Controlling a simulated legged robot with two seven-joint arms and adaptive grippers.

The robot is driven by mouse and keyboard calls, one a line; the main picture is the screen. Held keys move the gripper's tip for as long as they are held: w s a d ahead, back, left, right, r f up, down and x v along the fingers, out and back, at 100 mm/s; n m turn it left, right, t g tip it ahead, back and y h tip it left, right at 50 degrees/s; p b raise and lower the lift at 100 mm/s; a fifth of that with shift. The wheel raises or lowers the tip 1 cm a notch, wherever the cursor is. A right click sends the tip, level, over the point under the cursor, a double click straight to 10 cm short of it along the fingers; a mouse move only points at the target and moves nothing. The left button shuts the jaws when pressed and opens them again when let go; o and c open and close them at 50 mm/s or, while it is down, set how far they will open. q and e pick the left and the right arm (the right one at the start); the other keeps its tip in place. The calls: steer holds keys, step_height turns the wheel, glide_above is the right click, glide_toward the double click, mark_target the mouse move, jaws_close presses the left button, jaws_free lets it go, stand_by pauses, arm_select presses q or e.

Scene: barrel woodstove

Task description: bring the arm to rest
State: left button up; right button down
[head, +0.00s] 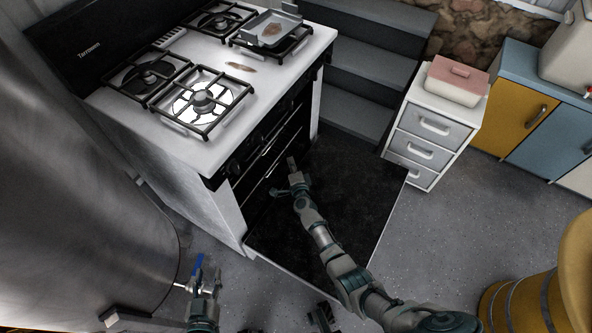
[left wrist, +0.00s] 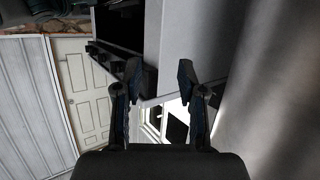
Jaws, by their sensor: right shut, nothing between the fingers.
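My right arm reaches up from the lower right in the head view.
The metal barrel (head: 80,200) fills the left side. The stove (head: 205,150) has burners and a metal pan (head: 270,30) on top. A white drawer unit (head: 420,135) and a yellow barrel (head: 540,285) stand to the right. Grey floor (head: 440,225) is clear between them.

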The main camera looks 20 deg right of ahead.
steer(key=s+a+f+n+g+y+p, duration=0.2)
steer(key=s+f+n+g+p, duration=0.15)
steer(key=s, duration=0.65)
steer(key=s+a+f+n+g+y+p, duration=0.1)
steer(key=s+f+n+g+p, duration=0.3)
steer(key=s, duration=0.6)
steer(key=s+a+f+n+g+y+p, duration=0.1)
steer(key=s+a+f+n+y+p, duration=0.1)
steer(key=s+f+n, duration=0.6)
arm_select(q)
steer(key=s+a+f+g+y+p, duration=0.1)
steer(key=s+a+f+g, duration=0.2)
steer(key=s+f+g, duration=0.3)
steer(key=s+a+f+g+y+p, duration=0.2)
steer(key=s+f+g, duration=0.4)
steer(key=s+f, duration=0.7)
step_height(320, 180, down, 9)
steer(key=shift+s+a+r, duration=0.15)
steer(key=shift+s+a, duration=0.25)
steer(key=shift+a, duration=0.25)
arm_select(e)
steer(key=s+d+n+g+h, duration=0.1)
steer(key=s+d+n+g, duration=0.1)
steer(key=s, duration=1.1)
steer(key=s+d+n+g+h, duration=0.2)
steer(key=s+d+g, duration=0.2)
steer(key=s, duration=1)
steer(key=shift+d+f, duration=0.25)
steer(key=shift+d, duration=0.05)
